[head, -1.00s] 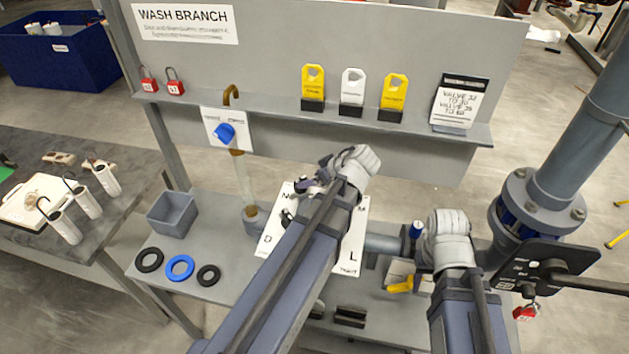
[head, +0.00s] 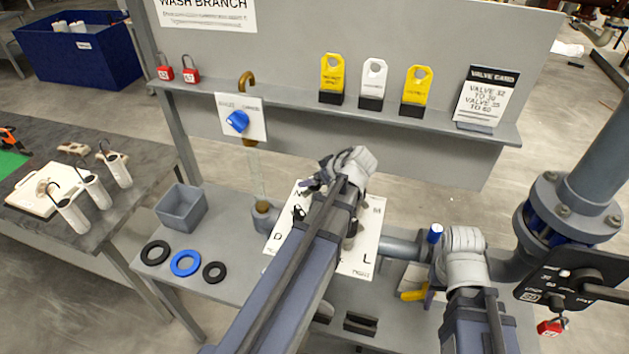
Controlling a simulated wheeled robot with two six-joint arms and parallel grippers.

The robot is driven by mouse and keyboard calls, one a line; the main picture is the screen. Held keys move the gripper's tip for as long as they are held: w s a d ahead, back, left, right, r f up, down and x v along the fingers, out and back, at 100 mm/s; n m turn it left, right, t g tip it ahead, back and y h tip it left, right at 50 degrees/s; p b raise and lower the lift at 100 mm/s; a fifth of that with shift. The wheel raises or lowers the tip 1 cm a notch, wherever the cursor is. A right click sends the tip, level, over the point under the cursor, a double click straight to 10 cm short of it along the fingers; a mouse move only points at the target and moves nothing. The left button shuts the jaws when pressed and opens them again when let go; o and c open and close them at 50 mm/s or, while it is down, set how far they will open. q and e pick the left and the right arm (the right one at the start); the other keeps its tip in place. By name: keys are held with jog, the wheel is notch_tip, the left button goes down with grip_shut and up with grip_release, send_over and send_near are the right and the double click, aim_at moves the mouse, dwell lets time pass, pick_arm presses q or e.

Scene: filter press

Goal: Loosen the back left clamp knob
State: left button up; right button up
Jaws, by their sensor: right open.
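The white plate (head: 283,238) with letters at its corners lies on the grey bench. A small dark knob-like part (head: 299,213) shows at its left side, below the upper-left letter. I cannot tell for sure that it is the back left clamp knob. My left arm (head: 290,270) reaches up across the plate and hides much of it. Dark jaw-like parts (head: 318,178) show beside the top of this arm, close to the plate's back left corner. My right arm (head: 465,262) stands at the right; its links hide most of my right gripper, which is open. No held object shows.
A grey bin (head: 181,210), two black rings and a blue ring (head: 185,263) lie on the bench's left. A shelf (head: 290,113) with tags and a card crosses behind. A pipe, yellow handle (head: 413,296) and flange (head: 570,210) crowd the right.

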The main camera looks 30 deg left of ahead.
pick_arm(q)
jog(key=shift+c, duration=0.3)
jog(key=c, duration=1.3)
jog(key=shift+s+m+t, duration=0.25)
jog(key=shift+m+t, duration=0.05)
jog(key=shift+m, duration=0.1)
jog(key=shift+m+t+h, duration=0.3)
jog(key=shift+m+t, duration=0.1)
jog(key=shift+m, duration=0.1)
jog(key=shift+w+m+t, duration=0.2)
jog(key=shift+m+t, duration=0.3)
jog(key=shift+m, duration=0.2)
jog(key=o, duration=1.4)
jog(key=shift+c, duration=0.2)
jog(key=shift+r, duration=0.1)
